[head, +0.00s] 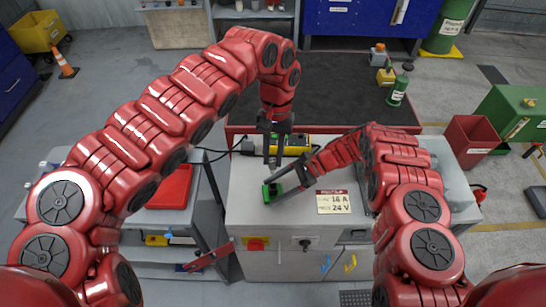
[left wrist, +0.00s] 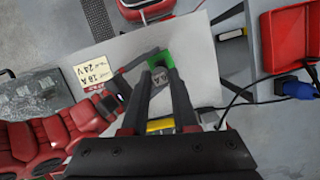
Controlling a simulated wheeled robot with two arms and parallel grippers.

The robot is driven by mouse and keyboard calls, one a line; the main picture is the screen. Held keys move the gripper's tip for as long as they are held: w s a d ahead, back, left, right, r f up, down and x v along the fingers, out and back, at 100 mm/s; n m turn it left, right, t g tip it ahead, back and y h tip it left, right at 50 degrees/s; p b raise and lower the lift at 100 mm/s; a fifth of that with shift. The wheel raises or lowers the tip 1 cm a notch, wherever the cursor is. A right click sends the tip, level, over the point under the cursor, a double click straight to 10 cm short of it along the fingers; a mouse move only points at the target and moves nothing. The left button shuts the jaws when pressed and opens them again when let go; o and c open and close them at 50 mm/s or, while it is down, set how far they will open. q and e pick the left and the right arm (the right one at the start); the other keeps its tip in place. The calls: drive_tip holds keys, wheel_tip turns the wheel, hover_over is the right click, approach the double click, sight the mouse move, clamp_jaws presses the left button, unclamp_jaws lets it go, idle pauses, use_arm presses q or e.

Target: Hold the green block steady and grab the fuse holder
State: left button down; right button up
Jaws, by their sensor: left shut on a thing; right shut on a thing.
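The small green block (head: 270,192) sits on the grey worktop (head: 247,208), and it also shows in the left wrist view (left wrist: 160,59). My right gripper (head: 281,188) reaches in from the right and is shut on the block's side. My left gripper (head: 273,164) points down from above, just behind the block. In the left wrist view its fingers (left wrist: 160,84) are shut on a small grey, marked piece (left wrist: 158,77), seemingly the fuse holder, at the green block. I cannot tell whether that piece is still seated in the block.
A sign reading 16 A and 24 V (head: 333,202) lies right of the block. A yellow and black device (head: 290,146) with a cable lies behind. A red tray (head: 171,187) is on the left cabinet. A dark mat (head: 345,103) covers the table behind.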

drive_tip(key=o, duration=0.8)
drive_tip(key=shift+o, duration=0.2)
drive_tip(key=shift+d, duration=0.1)
drive_tip(key=v, duration=1)
drive_tip(key=shift+w+d, duration=0.15)
drive_tip(key=shift+d, duration=0.1)
drive_tip(key=shift+w+d+r, duration=0.15)
drive_tip(key=shift+d+r, duration=0.25)
drive_tip(key=shift+d, duration=0.15)
